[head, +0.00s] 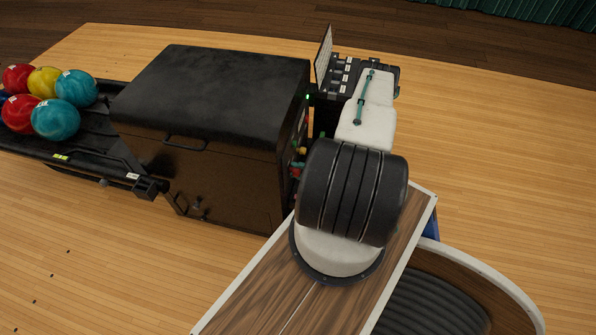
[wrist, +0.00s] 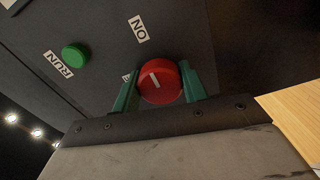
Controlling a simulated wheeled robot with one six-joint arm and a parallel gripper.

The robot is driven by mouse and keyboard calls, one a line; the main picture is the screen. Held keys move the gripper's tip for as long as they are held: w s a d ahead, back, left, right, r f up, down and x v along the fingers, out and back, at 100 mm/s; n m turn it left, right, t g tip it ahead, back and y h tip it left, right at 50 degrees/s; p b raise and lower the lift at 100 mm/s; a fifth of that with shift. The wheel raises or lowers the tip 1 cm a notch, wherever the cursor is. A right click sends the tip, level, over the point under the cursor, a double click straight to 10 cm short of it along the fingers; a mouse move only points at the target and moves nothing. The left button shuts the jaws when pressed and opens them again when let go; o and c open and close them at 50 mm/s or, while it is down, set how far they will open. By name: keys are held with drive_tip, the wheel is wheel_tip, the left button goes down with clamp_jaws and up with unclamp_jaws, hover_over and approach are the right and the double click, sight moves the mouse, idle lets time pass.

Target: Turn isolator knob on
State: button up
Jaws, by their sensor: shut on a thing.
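The red isolator knob (wrist: 160,82) is round with a short white line on its face. It sits on a dark panel in the wrist view. The line slants to the upper left, roughly in line with the ON label (wrist: 138,29). A second label (wrist: 126,77) left of the knob is mostly hidden by a finger. My gripper (wrist: 158,88) has a green finger on each side of the knob and is shut on it. In the head view my arm covers most of the panel side, and I cannot make out the gripper clearly.
A green button (wrist: 75,55) with a RUN label (wrist: 58,64) is left of the knob. The black ball-return machine (head: 215,125) stands left of my arm. Several balls (head: 55,118) lie on its rack at the far left. The wooden floor is open in front.

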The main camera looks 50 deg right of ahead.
drive_tip(key=o, duration=1)
drive_tip(key=v, duration=0.8)
